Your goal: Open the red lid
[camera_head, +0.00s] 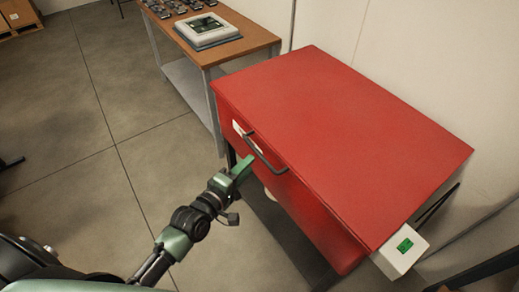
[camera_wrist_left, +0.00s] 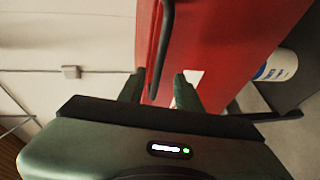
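The red lid (camera_head: 345,135) lies shut as the flat top of a red box, with a dark bar handle (camera_head: 263,152) on its front edge. My left gripper (camera_head: 246,164) is just in front of and below the handle, close to its left part. In the left wrist view the two green fingers of my left gripper (camera_wrist_left: 160,88) are spread apart. The dark handle (camera_wrist_left: 166,45) runs between and ahead of them there; I cannot tell whether they touch it. My right gripper is in neither view.
A wooden-topped table (camera_head: 254,37) with a white-and-grey device (camera_head: 208,30) and several small dark items stands behind the box at left. Open floor (camera_head: 85,120) lies to the left.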

